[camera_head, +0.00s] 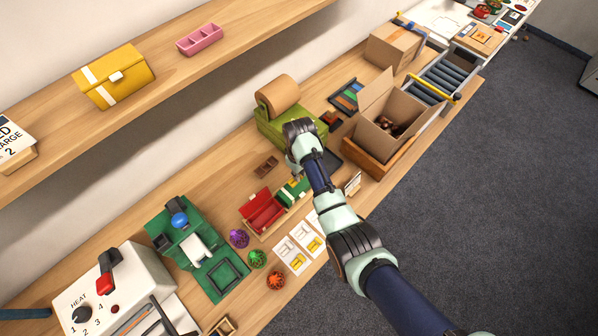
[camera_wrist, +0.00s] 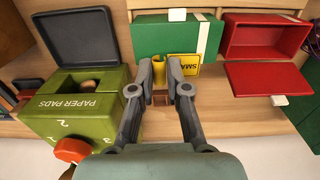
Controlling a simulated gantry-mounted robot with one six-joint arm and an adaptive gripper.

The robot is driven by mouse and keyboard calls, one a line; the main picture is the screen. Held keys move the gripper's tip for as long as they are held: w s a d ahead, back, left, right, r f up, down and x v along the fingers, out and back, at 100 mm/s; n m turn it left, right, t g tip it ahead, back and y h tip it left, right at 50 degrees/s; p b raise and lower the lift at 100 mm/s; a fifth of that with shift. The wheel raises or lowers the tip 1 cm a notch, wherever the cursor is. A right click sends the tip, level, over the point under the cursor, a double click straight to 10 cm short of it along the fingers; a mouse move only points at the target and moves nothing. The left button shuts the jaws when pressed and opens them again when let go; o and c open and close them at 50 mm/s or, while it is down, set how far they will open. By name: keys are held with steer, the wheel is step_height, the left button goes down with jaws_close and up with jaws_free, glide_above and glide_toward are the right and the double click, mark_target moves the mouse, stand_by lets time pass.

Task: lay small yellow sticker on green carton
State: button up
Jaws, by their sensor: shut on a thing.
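My gripper (camera_wrist: 160,72) is shut on a small yellow sticker (camera_wrist: 187,65) with black letters, of which "SMA" can be read. Part of the sticker is hidden behind a finger. The green carton (camera_wrist: 160,38), with a white stripe, lies just beyond the fingertips in the wrist view. The sticker overlaps the carton's lower edge in that view; I cannot tell whether they touch. In the head view my gripper (camera_head: 295,174) is above the green carton (camera_head: 299,186) and partly hides it. The sticker cannot be made out there.
An open red carton (camera_wrist: 263,42) stands beside the green one. A green paper pads dispenser (camera_wrist: 88,112) with a red knob is on the other side. A cardboard box (camera_head: 388,128) with chestnuts stands further back.

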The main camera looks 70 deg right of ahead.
mark_target(299, 184)
step_height(299, 184, down, 4)
steer(key=b, duration=0.3)
steer(key=shift+r, duration=0.15)
steer(key=shift+f, duration=0.5)
steer(key=o, duration=0.7)
steer(key=shift+r, duration=0.1)
step_height(299, 184, up, 7)
steer(key=p, duration=0.7)
steer(key=shift+p, duration=0.4)
